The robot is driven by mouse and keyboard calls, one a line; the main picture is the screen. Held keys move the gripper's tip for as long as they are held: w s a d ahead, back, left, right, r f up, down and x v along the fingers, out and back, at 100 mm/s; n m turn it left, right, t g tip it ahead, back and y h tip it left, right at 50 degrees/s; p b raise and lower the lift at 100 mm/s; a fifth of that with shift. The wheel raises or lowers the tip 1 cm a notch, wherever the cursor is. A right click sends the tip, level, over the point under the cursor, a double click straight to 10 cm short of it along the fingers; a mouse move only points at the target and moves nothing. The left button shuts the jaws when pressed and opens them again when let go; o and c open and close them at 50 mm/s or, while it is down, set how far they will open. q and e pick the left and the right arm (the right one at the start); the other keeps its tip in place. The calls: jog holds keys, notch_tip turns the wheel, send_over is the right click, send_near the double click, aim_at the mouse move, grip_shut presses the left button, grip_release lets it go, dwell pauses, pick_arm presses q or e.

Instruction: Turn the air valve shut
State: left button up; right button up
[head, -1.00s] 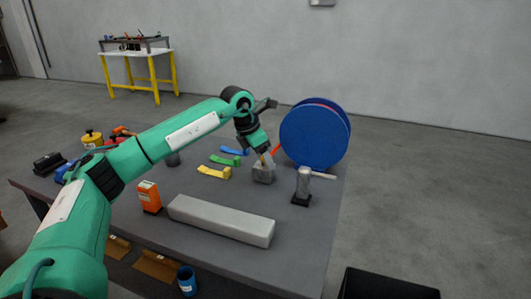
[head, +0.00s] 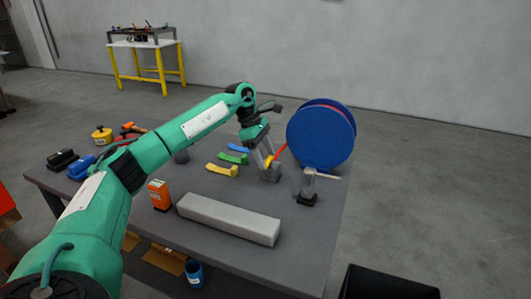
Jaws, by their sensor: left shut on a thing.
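The air valve appears to be the small grey block (head: 270,175) on the dark table, left of the blue reel, with a small yellow handle (head: 269,160) on top. My left gripper (head: 266,159) points down over it and is shut on the handle. The fingers partly hide the handle, so its exact angle is unclear. A red-orange strip (head: 280,151) slants up from beside the valve toward the reel. My right gripper is not in view.
The blue reel (head: 320,138) stands close right of the valve. A grey cylinder on a black foot (head: 308,187) is in front of it. A long grey bar (head: 228,219), an orange box (head: 159,195) and yellow (head: 221,170), green and blue pieces lie nearby.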

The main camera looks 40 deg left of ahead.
pick_arm(q)
jog(key=shift+a, duration=0.1)
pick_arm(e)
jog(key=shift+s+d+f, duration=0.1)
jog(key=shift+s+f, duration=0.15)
pick_arm(q)
jog(key=o, duration=1)
jog(key=v, duration=1.3)
jog(key=shift+w+a+r, duration=0.1)
jog(key=shift+r, duration=0.3)
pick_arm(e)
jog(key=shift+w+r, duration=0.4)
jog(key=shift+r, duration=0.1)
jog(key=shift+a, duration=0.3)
